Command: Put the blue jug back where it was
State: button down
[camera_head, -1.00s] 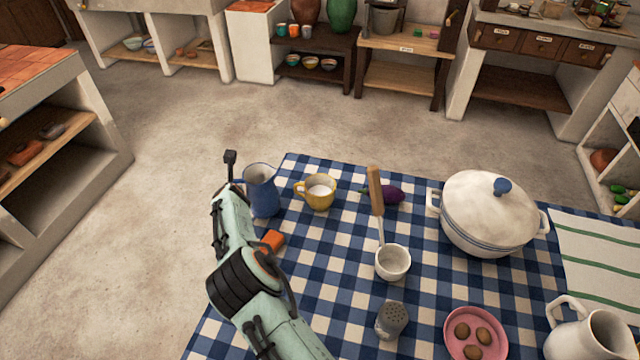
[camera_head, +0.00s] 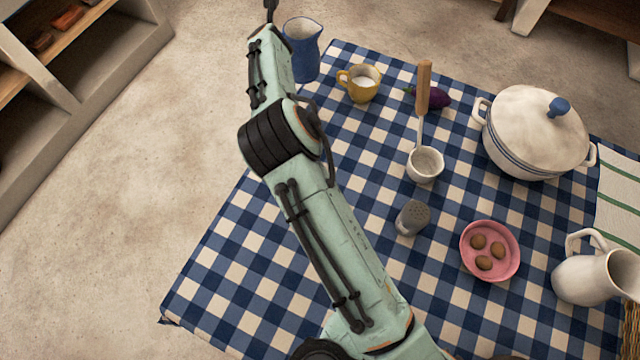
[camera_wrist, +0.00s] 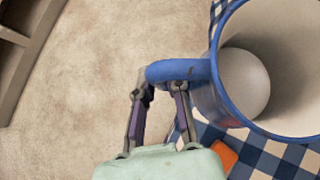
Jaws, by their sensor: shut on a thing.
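The blue jug (camera_head: 301,52) is at the far left corner of the checked cloth in the head view, roughly upright. It seems to be off the cloth, but its base is partly behind my arm, so the gap is unclear. In the wrist view the jug (camera_wrist: 205,98) fills the right side, with its open mouth and pale inside showing. My gripper (camera_wrist: 160,88) is shut on the jug's blue handle (camera_wrist: 178,70). The head view hides the fingers behind my arm.
A yellow mug (camera_head: 360,84) with white contents stands right of the jug. An orange thing (camera_wrist: 225,153) lies on the cloth below the jug. A ladle (camera_head: 424,160), an eggplant (camera_head: 436,97) and a white pot (camera_head: 535,135) are further right. Bare floor (camera_head: 130,170) lies left.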

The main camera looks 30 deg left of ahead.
notch_tip(320, 180, up, 5)
jog(key=shift+f, duration=0.1)
jog(key=shift+s+r, duration=0.15)
jog(key=shift+r, duration=0.1)
jog(key=s+d+m+t+h, duration=0.1)
jog(key=s+d+m+h, duration=0.75)
jog(key=s+d, duration=0.8)
jog(key=shift+m+y, duration=0.55)
jog(key=shift+y, duration=0.1)
jog(key=f, duration=0.4)
jog(key=a+f, duration=0.1)
jog(key=f, duration=0.4)
jog(key=s+f, duration=0.1)
jog(key=f, duration=0.3)
jog(key=shift+s+a+f, duration=0.1)
jog(key=shift+a+f, duration=0.05)
jog(key=shift+f, duration=0.1)
jog(key=c, duration=1.1)
grip_release()
